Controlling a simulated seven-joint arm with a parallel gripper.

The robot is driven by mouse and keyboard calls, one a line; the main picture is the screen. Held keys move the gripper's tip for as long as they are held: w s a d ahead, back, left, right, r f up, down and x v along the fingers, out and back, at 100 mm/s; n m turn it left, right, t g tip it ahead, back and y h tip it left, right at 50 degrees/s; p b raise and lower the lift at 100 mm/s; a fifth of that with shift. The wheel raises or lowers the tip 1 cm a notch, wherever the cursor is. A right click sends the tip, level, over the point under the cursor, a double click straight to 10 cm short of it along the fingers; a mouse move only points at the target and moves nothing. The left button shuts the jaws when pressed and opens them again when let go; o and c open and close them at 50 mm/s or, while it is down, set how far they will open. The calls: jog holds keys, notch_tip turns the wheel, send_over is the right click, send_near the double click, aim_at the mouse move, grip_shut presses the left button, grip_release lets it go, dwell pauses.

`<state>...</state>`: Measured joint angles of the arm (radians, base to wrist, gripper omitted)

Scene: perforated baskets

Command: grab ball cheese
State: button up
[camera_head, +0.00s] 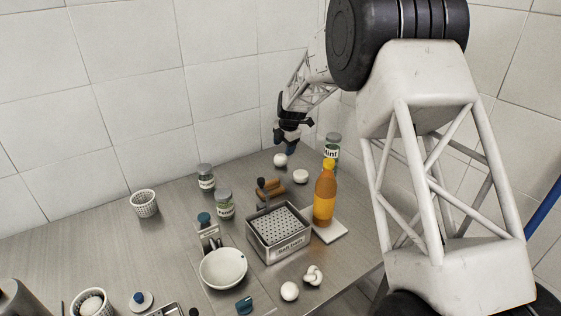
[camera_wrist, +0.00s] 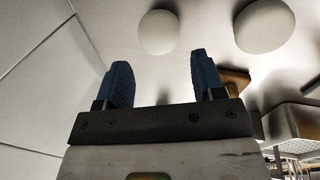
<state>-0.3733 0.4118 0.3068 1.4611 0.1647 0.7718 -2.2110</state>
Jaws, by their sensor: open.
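A white ball cheese (camera_head: 280,159) rests on the steel table at the back, just below and left of my gripper (camera_head: 290,149). A flatter white round piece (camera_head: 301,176) lies to its right and nearer the camera. In the wrist view, my gripper (camera_wrist: 160,60) shows two blue fingers, apart and with nothing between them. The ball cheese (camera_wrist: 158,32) appears beyond the gap between the fingertips. The flatter piece (camera_wrist: 264,25) is to the right. Another white ball (camera_head: 290,291) and a knotted white piece (camera_head: 313,275) lie at the front.
An orange bottle (camera_head: 325,198) and a mint jar (camera_head: 332,148) stand right of the cheeses. Brown sticks (camera_head: 270,188) lie near a perforated metal basket (camera_head: 278,246). Two jars (camera_head: 205,177) and a white bowl (camera_head: 223,268) are left. The tiled wall (camera_head: 140,115) is close behind.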

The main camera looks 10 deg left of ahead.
aim_at(282, 155)
jog(key=shift+x, duration=1.15)
jog(key=shift+x, duration=2.6)
jog(key=shift+w, duration=0.1)
jog(key=shift+c, duration=0.3)
jog(key=c, duration=0.5)
